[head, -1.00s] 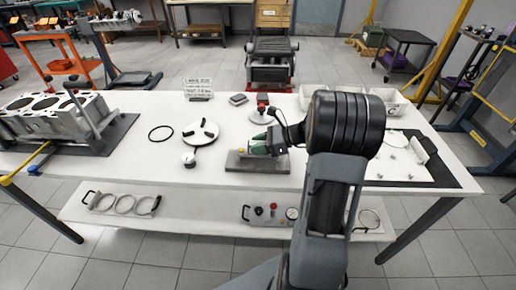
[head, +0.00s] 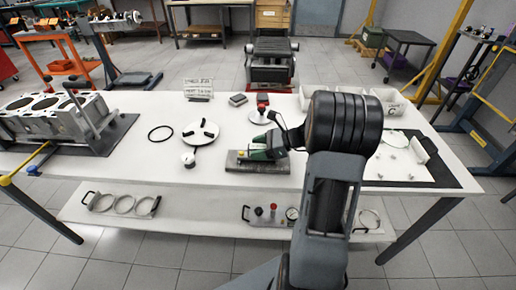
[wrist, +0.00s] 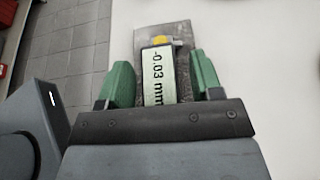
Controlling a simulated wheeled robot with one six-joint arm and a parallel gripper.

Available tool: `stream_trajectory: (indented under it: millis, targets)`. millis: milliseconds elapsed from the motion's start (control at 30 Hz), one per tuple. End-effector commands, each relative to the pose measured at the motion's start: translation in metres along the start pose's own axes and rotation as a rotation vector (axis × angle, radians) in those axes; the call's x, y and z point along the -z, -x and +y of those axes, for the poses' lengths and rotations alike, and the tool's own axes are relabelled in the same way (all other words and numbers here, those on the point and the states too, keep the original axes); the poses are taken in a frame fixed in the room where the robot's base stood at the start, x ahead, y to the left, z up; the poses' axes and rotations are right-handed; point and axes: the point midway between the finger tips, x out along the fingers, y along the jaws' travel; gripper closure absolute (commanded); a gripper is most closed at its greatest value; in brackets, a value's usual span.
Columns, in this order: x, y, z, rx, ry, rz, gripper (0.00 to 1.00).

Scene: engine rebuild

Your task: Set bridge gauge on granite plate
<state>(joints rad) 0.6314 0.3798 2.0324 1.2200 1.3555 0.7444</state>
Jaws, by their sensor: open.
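The bridge gauge (wrist: 158,80) has a pale display reading "-0.03 mm" and a yellow part at its far end. In the wrist view it lies between the two green fingers of my gripper (wrist: 160,58), which is open, with a gap visible beside the gauge. The grey granite plate (wrist: 150,32) shows beneath and beyond it. In the head view my gripper (head: 264,149) is low over the granite plate (head: 237,167), at the table's front middle. The gauge there is mostly hidden by the fingers. It appears to rest on the plate; the contact itself is hidden.
A round white plate (head: 201,134) with black pads and a small dial (head: 189,160) are left of the granite plate. A black ring (head: 161,133) lies farther left, near the engine block (head: 52,116). Small parts lie on a white mat (head: 405,172) at right.

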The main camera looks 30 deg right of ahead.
Motion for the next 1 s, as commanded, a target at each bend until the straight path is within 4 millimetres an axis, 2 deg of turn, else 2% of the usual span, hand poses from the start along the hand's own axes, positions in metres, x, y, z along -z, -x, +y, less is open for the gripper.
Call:
stream_trajectory:
  millis: [167,500,733,867,933,1000]
  targets:
    - [-0.004,0.011,-0.001,0.003,0.000,0.000,0.41]
    - [-0.004,0.075,-0.001,0.004,0.000,0.000,0.41]
    - [-0.003,0.108,-0.001,0.003,0.000,0.000,0.41]
    - [-0.005,0.114,0.002,-0.009,0.013,0.012,0.41]
    - [-0.011,0.105,0.010,-0.045,0.065,0.057,0.41]
    - [-0.019,0.087,0.027,-0.116,0.171,0.143,0.41]
